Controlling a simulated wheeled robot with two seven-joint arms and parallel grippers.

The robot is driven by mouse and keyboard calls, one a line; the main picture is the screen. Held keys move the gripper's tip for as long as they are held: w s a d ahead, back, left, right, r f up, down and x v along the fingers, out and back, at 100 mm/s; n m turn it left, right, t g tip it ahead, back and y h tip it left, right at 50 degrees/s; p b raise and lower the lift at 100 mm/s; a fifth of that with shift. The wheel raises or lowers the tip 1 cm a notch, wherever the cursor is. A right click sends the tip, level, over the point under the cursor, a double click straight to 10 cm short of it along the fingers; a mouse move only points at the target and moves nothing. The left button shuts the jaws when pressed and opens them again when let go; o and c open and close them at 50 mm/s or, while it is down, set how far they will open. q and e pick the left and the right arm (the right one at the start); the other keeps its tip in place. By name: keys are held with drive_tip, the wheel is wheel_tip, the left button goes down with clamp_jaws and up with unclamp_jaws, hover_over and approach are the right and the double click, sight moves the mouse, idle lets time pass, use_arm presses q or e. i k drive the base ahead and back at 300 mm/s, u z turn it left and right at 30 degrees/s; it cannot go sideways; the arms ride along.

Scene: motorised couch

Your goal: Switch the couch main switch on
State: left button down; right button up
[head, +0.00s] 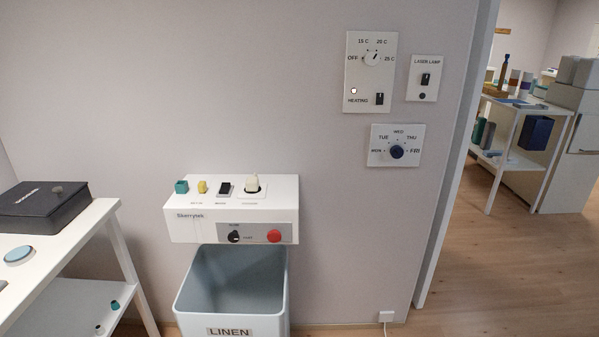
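A white control box (183,225) is fixed to the wall, left of the middle of the head view. Its top carries a teal part (181,187), a yellow part (202,187), a black rocker switch (224,188) and a cream-white lever or plug (252,184). Its front has a grey panel with a black rotary knob (234,237) and a red button (274,236). The small labels are too blurred to tell which control is the couch main switch, or its state. The couch is not recognisable in view. Neither of my grippers is in view.
A linen bin (230,295) stands directly below the box. A white table (75,248) with a black case (42,206) is at left. Wall panels for heating (356,78), laser lamp (413,90) and weekdays (378,158) hang at right, beside a doorway. The wall around the box is clear.

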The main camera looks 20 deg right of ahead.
sight(225, 188)
drive_tip(key=z, duration=0.5)
drive_tip(key=i, duration=1.25)
drive_tip(key=u, duration=0.3)
